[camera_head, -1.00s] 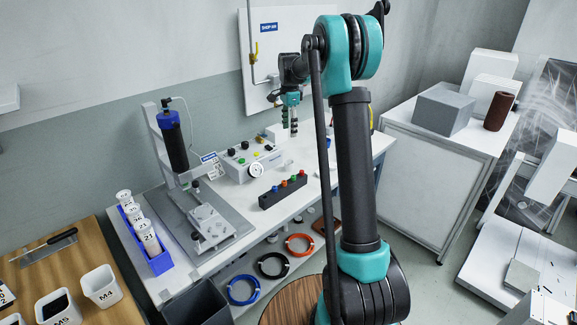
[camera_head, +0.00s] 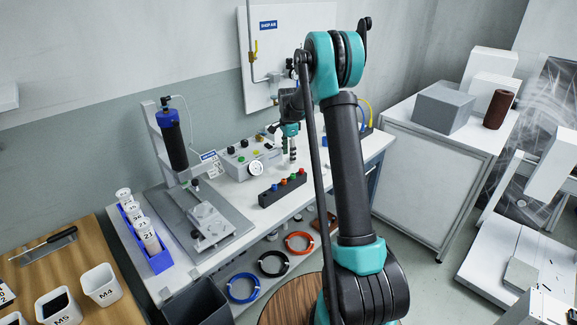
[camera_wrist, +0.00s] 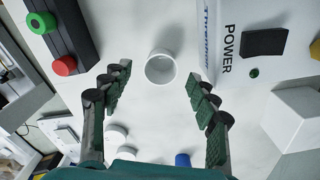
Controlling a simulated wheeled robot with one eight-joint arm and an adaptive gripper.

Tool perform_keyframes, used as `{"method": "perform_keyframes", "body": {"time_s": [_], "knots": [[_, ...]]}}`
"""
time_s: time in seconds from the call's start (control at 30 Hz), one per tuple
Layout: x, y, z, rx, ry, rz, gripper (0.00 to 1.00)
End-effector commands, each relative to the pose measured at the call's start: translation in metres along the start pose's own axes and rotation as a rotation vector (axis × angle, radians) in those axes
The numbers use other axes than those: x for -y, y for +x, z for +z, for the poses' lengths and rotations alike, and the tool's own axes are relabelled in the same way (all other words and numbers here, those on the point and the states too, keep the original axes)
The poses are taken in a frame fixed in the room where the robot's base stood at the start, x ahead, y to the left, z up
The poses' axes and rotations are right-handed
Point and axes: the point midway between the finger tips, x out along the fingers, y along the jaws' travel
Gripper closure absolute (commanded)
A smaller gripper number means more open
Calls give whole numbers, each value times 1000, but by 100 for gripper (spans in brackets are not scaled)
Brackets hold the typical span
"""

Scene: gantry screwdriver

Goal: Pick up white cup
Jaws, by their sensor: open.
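A small round white cup (camera_wrist: 161,67) stands on the white bench top in the wrist view, with its open mouth facing the camera. My gripper (camera_wrist: 159,76) is open, with one green-padded finger on each side of the cup and a visible gap on both sides. Nothing is held. In the head view my gripper (camera_head: 289,158) points down over the bench, between the control box and the button bar. The cup cannot be made out clearly there.
The black button bar (camera_wrist: 62,45) lies left of the cup in the wrist view. The control box (camera_head: 250,158) and a screwdriver stand (camera_head: 172,135) are on the bench (camera_head: 215,255). Several labelled cups stand in a blue rack (camera_head: 160,262).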

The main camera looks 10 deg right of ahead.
Motion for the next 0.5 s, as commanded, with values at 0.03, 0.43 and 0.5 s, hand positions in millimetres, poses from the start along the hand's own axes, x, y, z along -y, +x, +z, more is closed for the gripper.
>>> {"method": "perform_keyframes", "body": {"time_s": [0.03,0.43,0.5], "knots": [[1,8,0,0,0,0,40],[1,40,0,0,0,0,40],[1,40,0,0,0,0,40]]}}
